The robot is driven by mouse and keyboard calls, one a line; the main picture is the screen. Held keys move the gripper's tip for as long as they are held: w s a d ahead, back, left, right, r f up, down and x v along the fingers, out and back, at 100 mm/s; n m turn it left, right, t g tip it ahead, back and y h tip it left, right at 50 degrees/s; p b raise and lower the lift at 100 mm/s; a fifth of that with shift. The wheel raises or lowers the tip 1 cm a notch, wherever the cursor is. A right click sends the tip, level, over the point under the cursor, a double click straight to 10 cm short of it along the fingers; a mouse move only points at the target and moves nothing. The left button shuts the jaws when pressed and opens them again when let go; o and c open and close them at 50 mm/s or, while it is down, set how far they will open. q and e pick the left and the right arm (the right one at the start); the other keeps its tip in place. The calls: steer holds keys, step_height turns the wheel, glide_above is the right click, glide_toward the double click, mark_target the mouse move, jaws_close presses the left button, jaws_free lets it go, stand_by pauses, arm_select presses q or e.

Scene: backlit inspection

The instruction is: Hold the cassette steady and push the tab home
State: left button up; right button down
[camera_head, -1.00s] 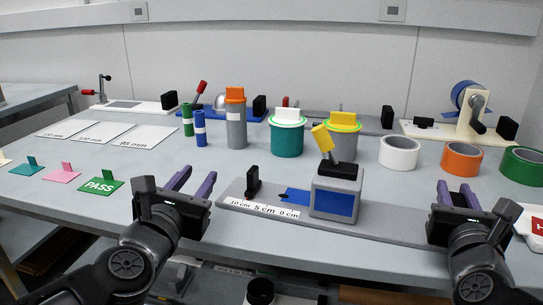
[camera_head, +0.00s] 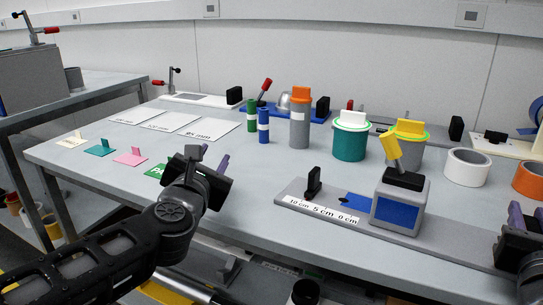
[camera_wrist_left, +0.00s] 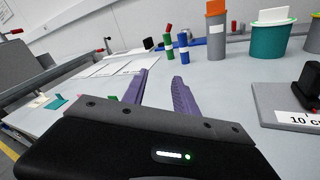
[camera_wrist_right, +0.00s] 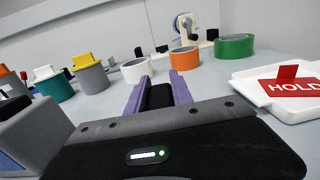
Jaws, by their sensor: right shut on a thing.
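A grey block with a blue front (camera_head: 398,212) stands on a long grey base (camera_head: 440,250). A tilted yellow lever (camera_head: 390,150) rises from a black mount on it. A blue strip (camera_head: 357,201) sticks out to its left, towards a black upright piece (camera_head: 313,182) and a scale marked 10, 5 and 0 cm. I cannot tell which part is the cassette or the tab. My left gripper (camera_head: 215,165) is open and empty, left of the base; its fingers show apart in the left wrist view (camera_wrist_left: 160,85). My right gripper (camera_wrist_right: 160,82) is shut on a black block (camera_wrist_right: 160,97).
A teal tub (camera_head: 349,143), a grey tub (camera_head: 408,150) and a grey canister (camera_head: 299,120) stand behind the base. A white tape roll (camera_head: 467,167) is to the right. A white tray with a HOLD card (camera_wrist_right: 293,88) lies right of my right gripper.

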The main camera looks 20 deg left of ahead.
mark_target(318, 168)
arm_select(q)
steer(key=d+h, duration=0.1)
steer(key=d, duration=0.2)
steer(key=d+r+m+t+h, duration=0.1)
steer(key=d, duration=0.2)
steer(key=d+m+h, duration=0.1)
steer(key=d, duration=0.1)
steer(key=shift+s+d+r+t, duration=0.25)
steer(key=shift+s+d+t, duration=0.05)
steer(key=shift+d, duration=0.1)
steer(key=d+h, duration=0.1)
steer(key=d, duration=0.1)
steer(key=s+d+h, duration=0.1)
steer(key=d, duration=0.2)
steer(key=d+f+h, duration=0.1)
steer(key=d, duration=0.1)
steer(key=shift+s+d+f, duration=0.1)
steer(key=shift+s+d, duration=0.1)
steer(key=shift+s, duration=0.15)
steer(key=shift+s+d+f+n+h, duration=0.2)
steer(key=shift+d+f+h, duration=0.25)
steer(key=shift+d, duration=0.1)
steer(key=shift+s+d+f+n+h, duration=0.2)
steer(key=shift+d+f+h, duration=0.15)
steer(key=shift+d+f, duration=0.15)
steer(key=shift+d+n, duration=0.15)
steer(key=shift+n, duration=0.35)
steer(key=shift+w, duration=0.2)
